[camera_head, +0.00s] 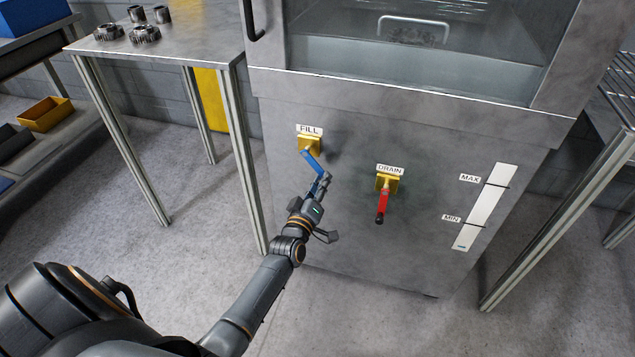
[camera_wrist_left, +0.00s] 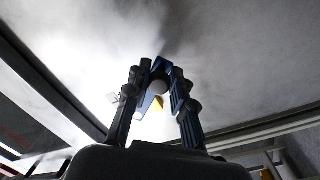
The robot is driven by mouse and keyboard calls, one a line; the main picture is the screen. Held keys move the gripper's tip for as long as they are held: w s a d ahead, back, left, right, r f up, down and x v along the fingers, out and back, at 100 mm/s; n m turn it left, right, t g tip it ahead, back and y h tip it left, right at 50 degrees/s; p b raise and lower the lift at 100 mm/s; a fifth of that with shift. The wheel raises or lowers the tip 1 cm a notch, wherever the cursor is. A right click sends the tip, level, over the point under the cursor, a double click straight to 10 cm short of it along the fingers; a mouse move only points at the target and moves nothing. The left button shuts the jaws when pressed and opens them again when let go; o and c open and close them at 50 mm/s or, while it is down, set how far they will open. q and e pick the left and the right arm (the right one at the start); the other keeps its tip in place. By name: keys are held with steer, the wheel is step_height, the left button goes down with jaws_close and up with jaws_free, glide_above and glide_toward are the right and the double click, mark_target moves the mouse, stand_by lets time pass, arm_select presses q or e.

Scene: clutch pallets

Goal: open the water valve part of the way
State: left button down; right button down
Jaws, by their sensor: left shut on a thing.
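The water valve labelled FILL has a yellow body (camera_head: 309,142) and a blue lever (camera_head: 313,161) on the front panel of the grey machine. The lever slants down and to the right from the body. My left gripper (camera_head: 321,184) is shut on the lower end of the blue lever. In the left wrist view the dark fingers of my left gripper (camera_wrist_left: 156,100) stand on both sides of the blue lever (camera_wrist_left: 150,99), with a bit of yellow behind it. The fingers partly hide the lever's end. My right gripper is not in view.
A DRAIN valve with a red lever (camera_head: 382,203) hanging down is to the right on the same panel. A level gauge (camera_head: 485,208) marked MAX and MIN is further right. A metal table (camera_head: 190,45) with several gears stands at left.

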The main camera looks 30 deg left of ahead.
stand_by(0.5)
arm_select(q)
steer(key=c, duration=1.2)
jaws_free()
steer(key=shift+o, duration=0.2)
steer(key=s+d, duration=0.2)
steer(key=s, duration=1)
steer(key=shift+f, duration=0.25)
steer(key=shift+w, duration=0.1)
